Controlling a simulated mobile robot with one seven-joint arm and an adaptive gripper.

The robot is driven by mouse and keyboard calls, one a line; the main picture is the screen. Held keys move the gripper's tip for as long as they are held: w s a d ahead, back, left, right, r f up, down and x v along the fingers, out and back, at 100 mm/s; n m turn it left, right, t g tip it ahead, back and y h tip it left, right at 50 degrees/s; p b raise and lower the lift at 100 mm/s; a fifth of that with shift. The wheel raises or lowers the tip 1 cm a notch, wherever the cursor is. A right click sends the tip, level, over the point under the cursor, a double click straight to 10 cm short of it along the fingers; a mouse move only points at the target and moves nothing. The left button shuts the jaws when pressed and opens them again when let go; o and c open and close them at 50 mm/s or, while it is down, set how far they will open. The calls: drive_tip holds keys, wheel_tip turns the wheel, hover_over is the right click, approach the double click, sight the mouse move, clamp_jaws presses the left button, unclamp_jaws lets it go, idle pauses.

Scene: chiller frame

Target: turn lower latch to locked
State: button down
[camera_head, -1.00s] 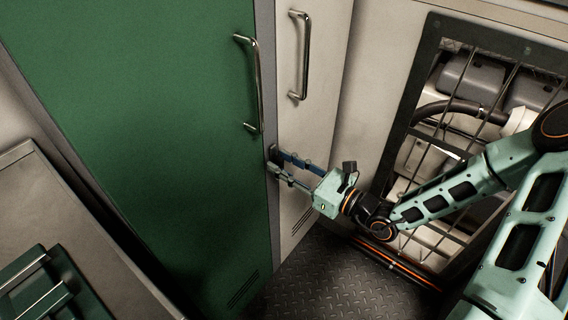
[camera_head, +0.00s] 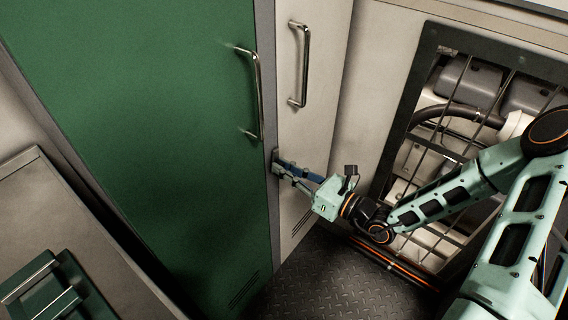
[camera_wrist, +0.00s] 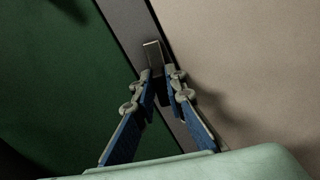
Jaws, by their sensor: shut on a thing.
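The lower latch (camera_wrist: 152,53) is a small grey metal tab on the dark strip between the green door and the pale panel. In the wrist view my gripper (camera_wrist: 162,76) has its two blue-backed fingers closed together on the latch, with its end showing beyond the fingertips. In the head view my gripper (camera_head: 279,166) reaches in from the right to the door's edge, below the handles. The fingers hide most of the latch there. The green door (camera_head: 165,130) looks closed against the frame.
A metal handle (camera_head: 258,95) is on the green door, and another handle (camera_head: 305,65) is on the pale panel (camera_head: 325,100). A barred opening with machinery (camera_head: 460,130) is at the right. A grey counter (camera_head: 50,220) stands at the left. Patterned floor (camera_head: 310,285) lies below.

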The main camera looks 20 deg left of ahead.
drive_tip(key=shift+w+d+f+m+p, duration=0.1)
drive_tip(key=shift+w+f+m+p, duration=0.2)
drive_tip(key=shift+m+p, duration=1.75)
drive_tip(key=shift+w+d+f+m+p, duration=0.25)
drive_tip(key=shift+m+p, duration=0.65)
drive_tip(key=shift+m, duration=2.25)
drive_tip(key=shift+w+f+m+p, duration=0.15)
drive_tip(key=shift+f+m+p, duration=0.25)
drive_tip(key=shift+m+p, duration=1.65)
drive_tip(key=shift+m+b, duration=0.6)
drive_tip(key=shift+m, duration=0.25)
drive_tip(key=c, duration=2)
unclamp_jaws()
drive_tip(key=shift+o, duration=0.2)
drive_tip(key=shift+d, duration=0.1)
drive_tip(key=v, duration=1.1)
drive_tip(key=shift+s+d, duration=0.15)
drive_tip(key=shift+d, duration=0.25)
